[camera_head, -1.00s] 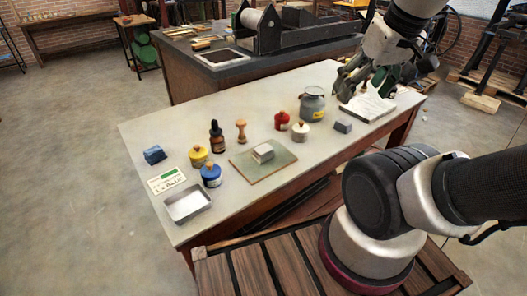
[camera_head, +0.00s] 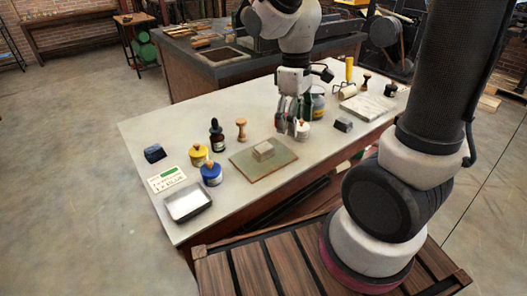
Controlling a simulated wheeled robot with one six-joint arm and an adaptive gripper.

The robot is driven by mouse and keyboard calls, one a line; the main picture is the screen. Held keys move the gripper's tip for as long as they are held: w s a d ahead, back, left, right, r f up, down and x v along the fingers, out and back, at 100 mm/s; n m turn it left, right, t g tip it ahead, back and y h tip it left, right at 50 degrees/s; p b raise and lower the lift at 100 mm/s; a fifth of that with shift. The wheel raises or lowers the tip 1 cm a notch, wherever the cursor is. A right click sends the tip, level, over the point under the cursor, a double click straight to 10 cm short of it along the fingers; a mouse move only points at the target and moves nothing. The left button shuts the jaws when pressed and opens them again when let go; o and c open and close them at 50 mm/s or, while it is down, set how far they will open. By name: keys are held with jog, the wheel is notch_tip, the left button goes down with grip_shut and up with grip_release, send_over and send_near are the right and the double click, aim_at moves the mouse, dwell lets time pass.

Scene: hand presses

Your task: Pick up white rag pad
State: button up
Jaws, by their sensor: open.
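The white rag pad, a small whitish block (camera_head: 263,150), lies on a green mat (camera_head: 271,170) near the middle of the table. My gripper (camera_head: 289,131) points down, open and empty, to the upper right of the pad in the picture. It appears to be above the table, in front of the place of the red jar, which is mostly hidden. The gripper is apart from the pad.
A wooden stamp handle (camera_head: 241,129), a dropper bottle (camera_head: 217,136), yellow jar (camera_head: 198,155) and blue jar (camera_head: 211,174) stand left of the mat. A metal tray (camera_head: 189,216) sits front left.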

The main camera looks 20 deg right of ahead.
aim_at(264, 147)
jog(key=w+a+f+n, duration=0.2)
jog(key=n, duration=0.1)
jog(key=w+a+f+n, duration=0.2)
jog(key=w+n, duration=0.1)
jog(key=n, duration=0.1)
jog(key=w+a+f+n, duration=0.1)
jog(key=w+f+n, duration=0.1)
jog(key=w+n, duration=0.1)
jog(key=shift+w+a+f+n+t, duration=0.15)
jog(key=shift+a+f+n+t, duration=0.2)
jog(key=shift+n, duration=0.25)
jog(key=shift+w+a+n, duration=0.1)
jog(key=shift+w+n, duration=0.1)
jog(key=shift+n, duration=0.4)
jog(key=shift+w+a+n, duration=0.1)
jog(key=shift+w+n, duration=0.05)
jog(key=shift+n, duration=0.45)
jog(key=shift+f, duration=0.2)
jog(key=f, duration=0.7)
jog(key=shift+s+d+f, duration=0.25)
jog(key=shift+d, duration=0.1)
jog(key=shift+c, duration=0.5)
jog(key=c, duration=1)
jog(key=shift+c, duration=0.2)
